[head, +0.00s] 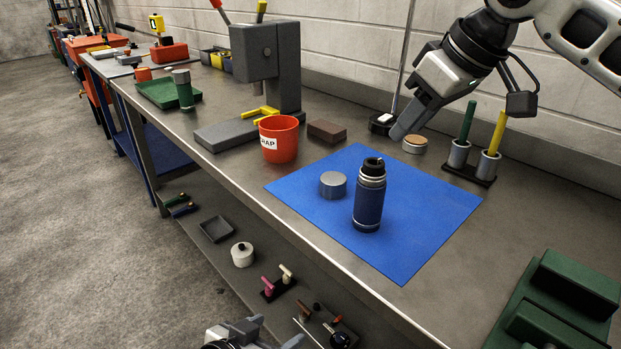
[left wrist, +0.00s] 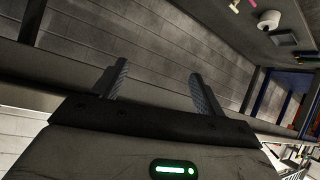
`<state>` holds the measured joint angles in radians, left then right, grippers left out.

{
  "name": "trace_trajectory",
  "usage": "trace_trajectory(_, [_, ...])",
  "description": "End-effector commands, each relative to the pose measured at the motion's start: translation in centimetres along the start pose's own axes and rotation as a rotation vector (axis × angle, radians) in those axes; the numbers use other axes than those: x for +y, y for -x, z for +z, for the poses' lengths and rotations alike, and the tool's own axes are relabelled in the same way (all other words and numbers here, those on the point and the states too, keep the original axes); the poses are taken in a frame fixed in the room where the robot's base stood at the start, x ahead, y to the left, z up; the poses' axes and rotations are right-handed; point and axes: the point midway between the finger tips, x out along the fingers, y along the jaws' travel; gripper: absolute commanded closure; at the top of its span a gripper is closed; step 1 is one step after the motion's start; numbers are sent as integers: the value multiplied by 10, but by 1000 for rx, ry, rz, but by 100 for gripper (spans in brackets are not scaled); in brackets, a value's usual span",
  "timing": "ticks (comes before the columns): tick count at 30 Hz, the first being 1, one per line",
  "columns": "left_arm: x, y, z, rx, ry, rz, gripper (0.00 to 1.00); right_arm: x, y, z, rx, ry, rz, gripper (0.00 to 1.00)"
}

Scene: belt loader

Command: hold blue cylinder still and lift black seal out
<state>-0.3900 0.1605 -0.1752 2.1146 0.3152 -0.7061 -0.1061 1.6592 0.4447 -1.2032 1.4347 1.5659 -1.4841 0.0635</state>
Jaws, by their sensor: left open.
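The blue cylinder (head: 368,206) stands upright on the blue mat (head: 420,205). The black seal (head: 372,166) sits in its top, with a small loop or opening showing. My left gripper (head: 277,332) is at the bottom edge of the head view, low in front of the bench and well away from the cylinder. Its fingers are apart and empty in the left wrist view (left wrist: 157,78). My right gripper (head: 398,134) hangs above the back of the bench, behind and right of the cylinder, touching neither cylinder nor seal. Its fingers overlap from this side, so their gap is hidden.
A grey round lid (head: 333,186) lies left of the cylinder. A red bucket (head: 279,142) and brown block (head: 327,131) stand behind left. A holder with green and yellow sticks (head: 470,172) stands right. A green fixture (head: 560,300) is at front right. The mat's right side is clear.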

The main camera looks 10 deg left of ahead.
Motion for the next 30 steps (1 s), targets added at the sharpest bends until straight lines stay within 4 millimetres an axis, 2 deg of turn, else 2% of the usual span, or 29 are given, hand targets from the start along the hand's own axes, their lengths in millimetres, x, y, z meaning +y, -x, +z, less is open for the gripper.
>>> trace_trajectory(1, [-1,-7,-35,31,-13,37,28,0,0,0,0,0,0,64])
trace_trajectory(6, [11,-7,-128,84,-86,203,28,0,0,0,0,0,0,64])
trace_trajectory(9, [24,5,-177,116,-162,308,28,0,0,0,0,1,0,64])
trace_trajectory(12, [33,19,-214,136,-245,386,28,0,0,0,0,1,0,64])
trace_trajectory(16, [36,29,-243,135,-331,431,28,0,0,0,0,1,0,64])
trace_trajectory(22, [36,32,-259,124,-385,446,28,0,0,0,0,1,0,64])
trace_trajectory(26, [41,23,-260,122,-387,448,28,0,0,0,0,1,0,64])
trace_trajectory(30, [52,2,-261,121,-384,450,28,0,0,0,0,1,0,64])
